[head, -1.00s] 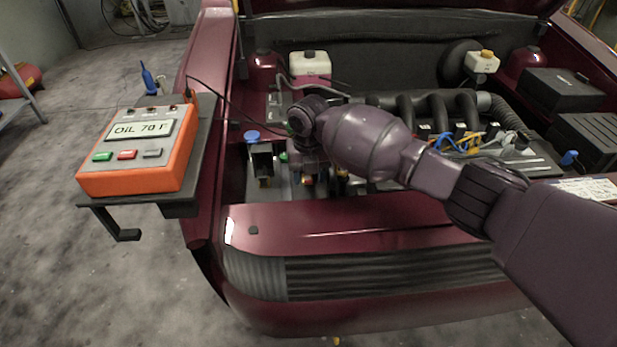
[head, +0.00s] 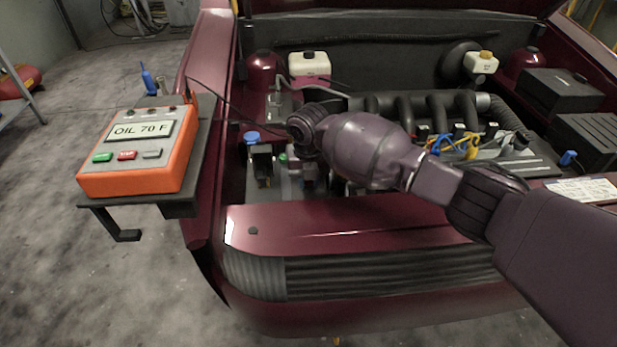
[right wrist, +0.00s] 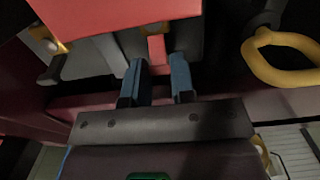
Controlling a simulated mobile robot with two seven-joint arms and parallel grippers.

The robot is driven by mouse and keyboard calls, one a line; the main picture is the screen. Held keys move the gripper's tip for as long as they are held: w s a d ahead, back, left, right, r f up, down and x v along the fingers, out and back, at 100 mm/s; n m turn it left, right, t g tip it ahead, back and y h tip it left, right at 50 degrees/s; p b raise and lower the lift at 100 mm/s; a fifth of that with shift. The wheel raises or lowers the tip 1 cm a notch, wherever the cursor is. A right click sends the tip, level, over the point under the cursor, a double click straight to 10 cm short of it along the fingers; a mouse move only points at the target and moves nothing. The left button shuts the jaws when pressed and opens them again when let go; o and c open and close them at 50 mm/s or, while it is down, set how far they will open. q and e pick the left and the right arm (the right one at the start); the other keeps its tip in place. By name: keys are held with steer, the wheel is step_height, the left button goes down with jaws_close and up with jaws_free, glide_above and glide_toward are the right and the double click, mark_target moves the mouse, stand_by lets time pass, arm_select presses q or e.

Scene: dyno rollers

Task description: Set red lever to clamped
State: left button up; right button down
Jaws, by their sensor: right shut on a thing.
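The red lever (right wrist: 157,49) shows in the right wrist view as a narrow red bar between the two blue fingertips. My right gripper (right wrist: 158,72) is shut on it, one finger on each side. In the head view my right gripper (head: 307,172) points down into the front left of the engine bay, and my wrist hides most of it. The lever is hidden in the head view, and I cannot tell its position there. My left gripper is not in view.
A large red block (right wrist: 125,12) lies close to the fingers, and a yellow ring handle (right wrist: 285,58) is at the right. An orange console (head: 140,150) stands left of the car. The dark red front panel (head: 340,225) lies before the bay; black engine pipes (head: 430,108) are behind.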

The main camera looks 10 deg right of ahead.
steer(key=shift+s+r+t+p, duration=0.2)
steer(key=shift+s+t+p, duration=0.1)
steer(key=shift+t+p, duration=0.5)
steer(key=shift+s+f+t, duration=0.1)
steer(key=shift+f+t, duration=0.05)
steer(key=shift+t, duration=0.45)
steer(key=shift+s+f+t+p, duration=0.15)
steer(key=shift+f+t+p, duration=0.1)
steer(key=shift+t+p, duration=0.4)
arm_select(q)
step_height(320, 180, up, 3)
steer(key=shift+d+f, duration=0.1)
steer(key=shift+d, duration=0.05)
arm_select(e)
steer(key=shift+f+t, duration=0.3)
steer(key=shift+t, duration=0.25)
steer(key=c, duration=1)
jaws_free()
steer(key=shift+s+f, duration=0.1)
steer(key=shift+o, duration=0.2)
